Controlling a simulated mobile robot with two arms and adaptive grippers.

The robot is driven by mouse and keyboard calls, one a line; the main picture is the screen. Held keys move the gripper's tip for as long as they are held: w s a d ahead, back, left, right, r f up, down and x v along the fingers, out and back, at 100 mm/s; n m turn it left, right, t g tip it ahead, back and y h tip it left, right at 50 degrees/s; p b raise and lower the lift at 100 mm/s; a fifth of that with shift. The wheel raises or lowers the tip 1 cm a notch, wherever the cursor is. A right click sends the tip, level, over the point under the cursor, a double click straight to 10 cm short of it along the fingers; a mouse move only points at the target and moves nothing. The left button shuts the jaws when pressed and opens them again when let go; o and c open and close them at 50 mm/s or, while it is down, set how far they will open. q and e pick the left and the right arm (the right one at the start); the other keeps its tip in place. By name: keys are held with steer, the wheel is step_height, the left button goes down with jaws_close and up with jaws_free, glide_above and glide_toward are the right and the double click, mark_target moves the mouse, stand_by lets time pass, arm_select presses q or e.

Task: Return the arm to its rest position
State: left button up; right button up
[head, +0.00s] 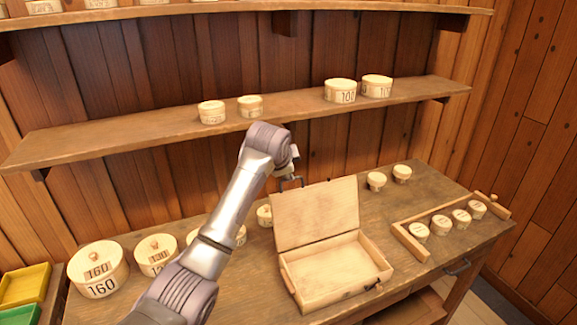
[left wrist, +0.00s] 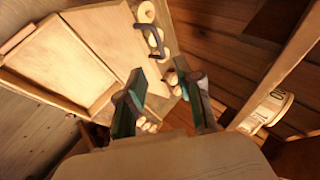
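My left arm reaches up across the head view from the lower left. My left gripper (head: 291,183) is partly hidden behind its wrist, in front of the back wall and above the open wooden box (head: 335,297). In the left wrist view my left gripper (left wrist: 158,68) has its two dark green fingers apart, with nothing between them. The open box also shows in that view (left wrist: 75,75), beyond the fingers at the left. My right gripper is in neither view.
A wooden shelf (head: 155,135) with several round lidded boxes runs behind my arm. Several round boxes, one marked 160 (head: 98,268), stand on the workbench (head: 440,262). A wooden rack (head: 411,243) with small round boxes is at the right. Yellow and green trays (head: 25,284) are at the far left.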

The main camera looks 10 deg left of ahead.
arm_select(q)
steer(key=s+a+f+n+g, duration=0.2)
steer(key=s+f+n, duration=0.3)
steer(key=s+f, duration=1.5)
steer(key=s+a+f+n+g, duration=0.2)
steer(key=s+n, duration=0.1)
steer(key=s, duration=1.1)
steer(key=s+a+f+n+g, duration=0.1)
steer(key=s+a+f+n, duration=0.15)
steer(key=s, duration=1.25)
step_height(320, 180, down, 29)
steer(key=s+g+b, duration=0.1)
steer(key=g+b, duration=0.1)
steer(key=b, duration=0.2)
steer(key=s+a+f+b, duration=0.3)
steer(key=s+f, duration=1.4)
steer(key=f, duration=0.3)
steer(key=shift+a+g, duration=0.15)
steer(key=shift+g, duration=0.25)
